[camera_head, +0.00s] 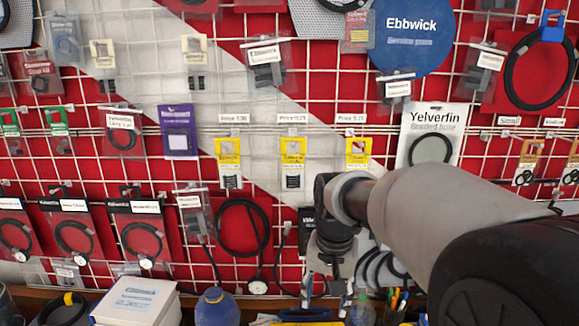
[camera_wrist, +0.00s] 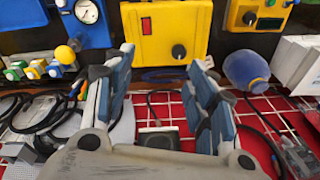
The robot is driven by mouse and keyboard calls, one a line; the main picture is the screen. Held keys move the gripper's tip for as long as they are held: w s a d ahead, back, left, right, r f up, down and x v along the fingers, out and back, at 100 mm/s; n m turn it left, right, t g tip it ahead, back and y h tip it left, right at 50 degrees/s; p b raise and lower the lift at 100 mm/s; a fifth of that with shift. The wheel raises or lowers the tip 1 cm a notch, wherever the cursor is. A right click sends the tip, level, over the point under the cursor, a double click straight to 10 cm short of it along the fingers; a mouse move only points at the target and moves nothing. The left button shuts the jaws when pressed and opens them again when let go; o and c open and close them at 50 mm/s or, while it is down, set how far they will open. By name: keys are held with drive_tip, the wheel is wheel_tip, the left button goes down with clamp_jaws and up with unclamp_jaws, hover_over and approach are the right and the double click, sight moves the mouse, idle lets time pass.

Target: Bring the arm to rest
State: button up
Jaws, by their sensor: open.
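My arm (camera_head: 430,215) reaches in from the lower right of the head view, in front of the pegboard wall. My gripper (camera_head: 328,285) hangs at the arm's end, low in the middle. In the wrist view my gripper (camera_wrist: 160,85) has its two blue-padded fingers wide apart. No object is held between them. A yellow box (camera_wrist: 150,58) with a red display and a black knob shows beyond the fingertips.
A red and white grid wall (camera_head: 330,100) carries many bagged parts and hoses. Below it stand a white box (camera_head: 135,300) and a blue-grey bulb (camera_head: 216,308), close to the wall. The wrist view also shows a blue panel with a gauge (camera_wrist: 87,11).

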drive_tip(key=s+d+n+t+b, duration=0.1)
drive_tip(key=s+d, duration=0.2)
drive_tip(key=s, duration=0.9)
drive_tip(key=s+d+f+n+t+b, duration=0.1)
drive_tip(key=s+d+n+t+b, duration=0.1)
drive_tip(key=s, duration=1)
drive_tip(key=shift+d+f, duration=0.15)
drive_tip(key=shift+d, duration=0.6)
drive_tip(key=shift+s, duration=0.1)
